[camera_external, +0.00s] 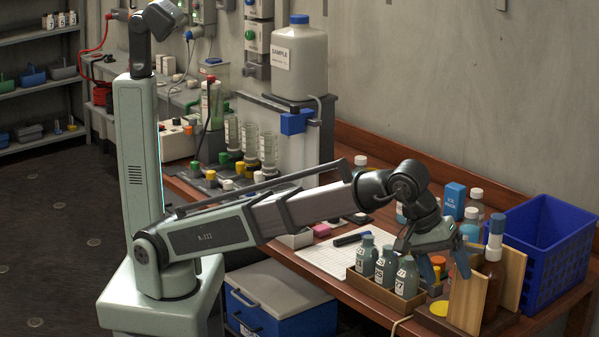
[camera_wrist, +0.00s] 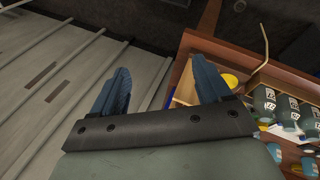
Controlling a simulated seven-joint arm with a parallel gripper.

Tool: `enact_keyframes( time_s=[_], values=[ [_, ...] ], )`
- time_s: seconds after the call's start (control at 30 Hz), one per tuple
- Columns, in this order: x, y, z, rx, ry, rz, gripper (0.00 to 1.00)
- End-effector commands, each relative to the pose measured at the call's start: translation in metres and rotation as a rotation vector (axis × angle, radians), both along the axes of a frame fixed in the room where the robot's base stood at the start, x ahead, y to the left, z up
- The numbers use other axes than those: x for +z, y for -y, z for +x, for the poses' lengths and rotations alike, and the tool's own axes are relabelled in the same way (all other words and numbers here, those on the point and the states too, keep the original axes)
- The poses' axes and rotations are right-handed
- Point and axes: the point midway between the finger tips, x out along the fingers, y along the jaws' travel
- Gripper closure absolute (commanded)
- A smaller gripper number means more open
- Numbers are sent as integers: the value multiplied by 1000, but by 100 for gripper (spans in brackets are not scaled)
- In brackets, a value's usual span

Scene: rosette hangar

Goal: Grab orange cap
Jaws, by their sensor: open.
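In the wrist view my gripper (camera_wrist: 165,72) is open with nothing held between the fingers. I cannot make out the orange cap there.
Several bottles (camera_external: 386,266) stand in a wooden tray left of my gripper. A wooden board (camera_external: 467,303), a brown bottle (camera_external: 491,290) and a blue crate (camera_external: 544,262) stand close on the right. A yellow disc (camera_external: 440,308) lies in front.

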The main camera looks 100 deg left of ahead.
Motion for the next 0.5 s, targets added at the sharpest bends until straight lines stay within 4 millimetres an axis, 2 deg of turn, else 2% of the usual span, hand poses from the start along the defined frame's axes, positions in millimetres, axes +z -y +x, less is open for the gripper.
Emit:
enact_keyframes(
  time_s=[0.1, 0.17, 0.37, 0.5],
  values=[
    [24, -21, 4, 20, 20, 1, 23],
    [29, -37, 7, 23, 23, 13, 23],
    [27, -92, 18, 6, 15, 67, 23],
    [18, -142, 25, -15, -5, 120, 23]
  ],
)
